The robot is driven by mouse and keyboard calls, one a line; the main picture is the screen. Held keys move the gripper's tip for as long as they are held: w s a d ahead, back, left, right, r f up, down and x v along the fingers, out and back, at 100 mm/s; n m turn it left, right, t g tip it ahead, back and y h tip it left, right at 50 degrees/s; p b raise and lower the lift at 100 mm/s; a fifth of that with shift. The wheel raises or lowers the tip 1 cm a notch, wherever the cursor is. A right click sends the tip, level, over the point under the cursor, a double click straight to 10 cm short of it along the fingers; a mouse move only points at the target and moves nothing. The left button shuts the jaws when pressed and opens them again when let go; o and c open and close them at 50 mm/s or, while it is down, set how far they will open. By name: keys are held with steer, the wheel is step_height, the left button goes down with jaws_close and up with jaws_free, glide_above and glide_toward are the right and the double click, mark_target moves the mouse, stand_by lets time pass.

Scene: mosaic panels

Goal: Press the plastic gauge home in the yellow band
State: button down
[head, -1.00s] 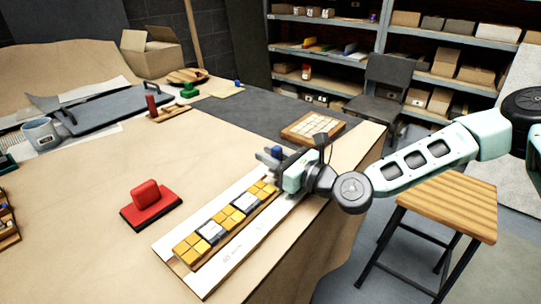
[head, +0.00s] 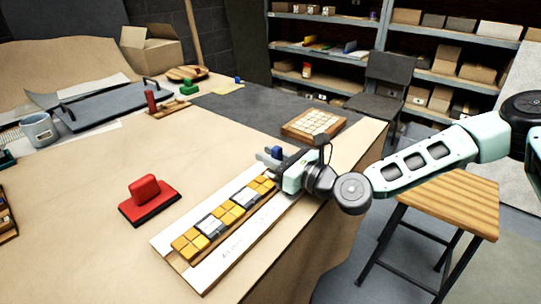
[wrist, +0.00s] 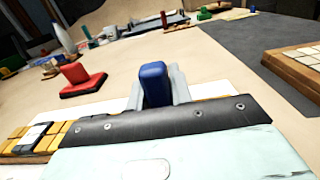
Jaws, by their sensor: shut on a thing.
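The yellow band (head: 265,184) is a row of yellow tiles broken by pale grey tiles, set in a pale board along the table's right edge. It also shows at the lower left of the wrist view (wrist: 15,134). My gripper (head: 271,158) is at the far end of the band, low over it. It is shut on a blue upright piece, seemingly the plastic gauge (head: 277,152), which stands between the grey fingers in the wrist view (wrist: 154,84). The gauge's lower part is hidden behind my gripper, so I cannot tell whether it touches the band.
A red block on a dark-edged base (head: 148,198) stands left of the band. A wooden tray of pale tiles (head: 314,124) lies beyond my gripper. A grey mug (head: 38,130) and a slate board (head: 115,103) are at the far left. A wooden stool (head: 435,206) stands beside the table.

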steer(key=shift+f, duration=0.3)
steer(key=c, duration=1.2)
jaws_free()
steer(key=shift+o, duration=0.2)
steer(key=shift+s+d, duration=0.1)
steer(key=p+v, duration=0.4)
steer(key=v, duration=1.3)
steer(key=shift+d, duration=0.1)
